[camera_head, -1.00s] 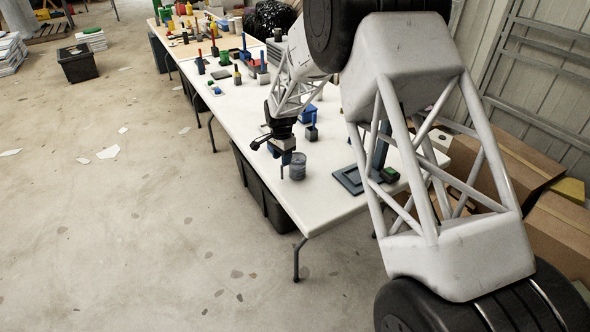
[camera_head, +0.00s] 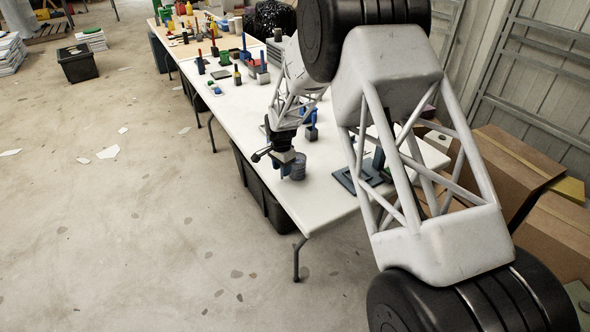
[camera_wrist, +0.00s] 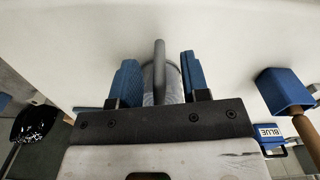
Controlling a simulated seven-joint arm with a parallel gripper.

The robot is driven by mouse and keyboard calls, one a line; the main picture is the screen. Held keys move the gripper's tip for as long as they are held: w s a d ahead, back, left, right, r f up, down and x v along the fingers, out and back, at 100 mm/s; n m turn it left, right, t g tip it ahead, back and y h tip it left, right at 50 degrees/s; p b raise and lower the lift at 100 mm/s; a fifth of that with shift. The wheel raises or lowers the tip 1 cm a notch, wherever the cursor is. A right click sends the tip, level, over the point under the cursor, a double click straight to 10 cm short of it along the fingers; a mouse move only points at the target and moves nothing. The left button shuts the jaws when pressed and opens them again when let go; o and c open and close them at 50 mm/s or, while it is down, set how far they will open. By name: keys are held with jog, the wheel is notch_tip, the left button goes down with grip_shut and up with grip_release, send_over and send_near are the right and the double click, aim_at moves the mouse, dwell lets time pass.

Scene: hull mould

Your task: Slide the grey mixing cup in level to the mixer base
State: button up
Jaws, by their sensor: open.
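The grey mixing cup (camera_head: 298,169) stands on the white table near its front edge, partly covered by my gripper (camera_head: 290,167) in the head view. In the wrist view my gripper (camera_wrist: 158,68) is open, with one blue finger on each side of the cup's curved handle (camera_wrist: 159,65). The cup body (camera_wrist: 173,84) shows behind the handle, mostly hidden. I cannot tell whether the fingers touch it. To the right of the cup, a dark flat plate (camera_head: 345,181) that looks like the mixer base lies on the table, partly hidden by my arm.
A blue block tool with a wooden handle (camera_wrist: 284,90) is right of the gripper in the wrist view, near a blue bin labelled BLUE (camera_wrist: 270,134). Several tools and bottles stand farther back on the table. White table surface (camera_head: 322,190) between cup and plate is clear.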

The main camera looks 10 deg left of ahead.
jog(key=shift+f, duration=1.3)
grip_shut()
